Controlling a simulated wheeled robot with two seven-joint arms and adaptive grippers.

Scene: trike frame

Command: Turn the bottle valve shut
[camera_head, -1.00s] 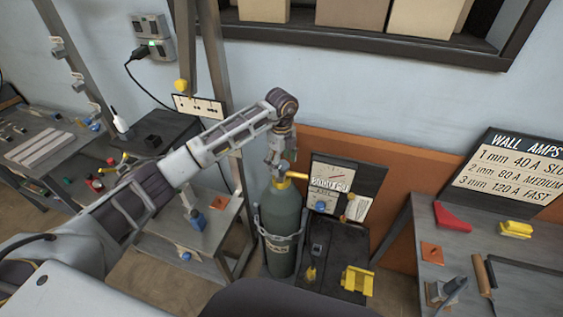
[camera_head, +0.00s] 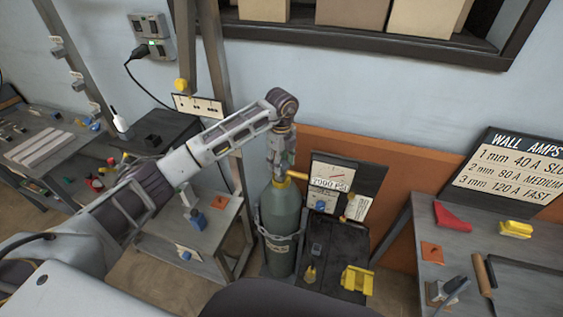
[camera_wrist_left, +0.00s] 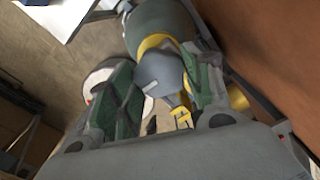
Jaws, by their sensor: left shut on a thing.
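The green gas bottle (camera_head: 282,225) stands upright in a chain holder, with a yellow collar (camera_head: 281,182) at its top. My left gripper (camera_head: 278,170) points down over the bottle top and hides the valve in the head view. In the left wrist view the grey valve knob (camera_wrist_left: 158,76) lies between the green-padded fingers of my left gripper (camera_wrist_left: 162,90), with the yellow collar behind it. The left gripper is shut on the valve. My right gripper is not in view.
A gauge board (camera_head: 342,178) stands right of the bottle, above a dark cart (camera_head: 335,245) bearing a yellow block (camera_head: 357,280). A metal post (camera_head: 226,110) stands left of the bottle. A workbench (camera_head: 455,250) with tools is at the right.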

